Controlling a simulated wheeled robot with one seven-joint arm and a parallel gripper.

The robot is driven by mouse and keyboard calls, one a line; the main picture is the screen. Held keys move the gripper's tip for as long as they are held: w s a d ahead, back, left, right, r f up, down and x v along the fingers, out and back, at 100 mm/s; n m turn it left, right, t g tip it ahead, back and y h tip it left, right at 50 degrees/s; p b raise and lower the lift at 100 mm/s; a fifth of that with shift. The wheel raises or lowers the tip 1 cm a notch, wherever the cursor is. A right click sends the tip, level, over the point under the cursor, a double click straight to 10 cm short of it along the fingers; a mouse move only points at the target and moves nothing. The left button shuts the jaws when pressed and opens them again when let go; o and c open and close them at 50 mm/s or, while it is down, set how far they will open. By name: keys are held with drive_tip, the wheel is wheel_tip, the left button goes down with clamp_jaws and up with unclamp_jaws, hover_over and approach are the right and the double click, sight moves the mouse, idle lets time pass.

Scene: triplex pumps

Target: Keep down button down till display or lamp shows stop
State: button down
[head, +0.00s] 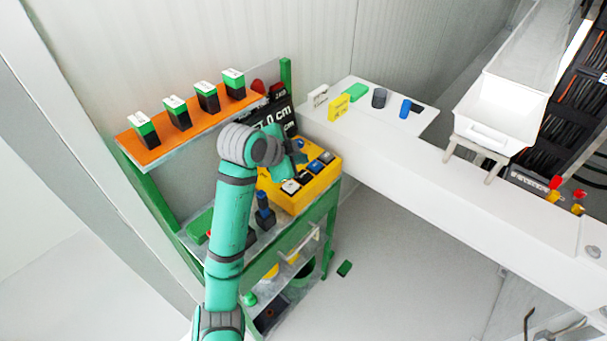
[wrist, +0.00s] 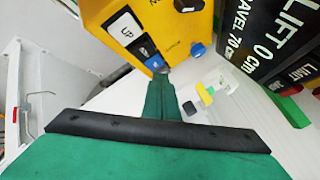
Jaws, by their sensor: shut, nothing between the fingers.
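The yellow control box (head: 292,207) stands on the green-framed bench and shows at the top of the wrist view (wrist: 100,10). It carries a white button marked UP (wrist: 122,28), a black button (wrist: 145,48) and a blue button (wrist: 155,64); I cannot read which is down. My gripper (wrist: 163,76) is shut and empty, its tip at the blue button's edge; contact is unclear. In the head view my arm partly covers the box. The black display (wrist: 262,45) reads LIFT, a figure ending in 0 cm, and TRAVEL 70. A LIMIT panel (wrist: 303,72) is beside it.
An orange shelf (head: 190,117) with several green-topped blocks runs behind my arm. A white table (head: 415,150) on the right holds small coloured blocks and a white bin (head: 497,115). A dark upright piece (head: 264,212) stands near the box. Open floor lies right of the bench.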

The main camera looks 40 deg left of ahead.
drive_tip(key=shift+r, duration=1.1)
